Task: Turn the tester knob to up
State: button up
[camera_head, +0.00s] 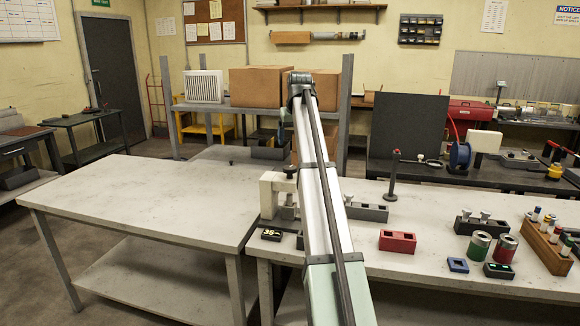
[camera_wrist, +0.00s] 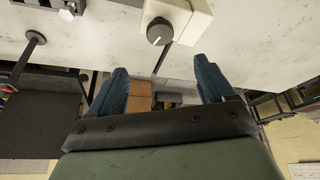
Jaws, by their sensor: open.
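The tester, a white block (camera_head: 278,187), stands near the left end of the right-hand workbench, partly behind my arm. It also shows at the top of the wrist view (camera_wrist: 190,13). Its round grey knob (camera_wrist: 160,31) carries a pale pointer line on its face. I cannot make out the knob in the head view. My gripper (camera_wrist: 160,84) is open, with its two blue fingers spread wide and nothing between them. In the wrist view the knob lies above the gap between the fingertips, apart from both.
A dark post on a round base (camera_head: 393,175) stands right of the tester. The left-hand table (camera_head: 140,200) is clear.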

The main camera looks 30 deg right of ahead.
aim_at(290, 167)
jog(key=x, duration=1.4)
jog(key=shift+a+r, duration=0.1)
jog(key=c, duration=1)
jog(key=shift+c, duration=0.3)
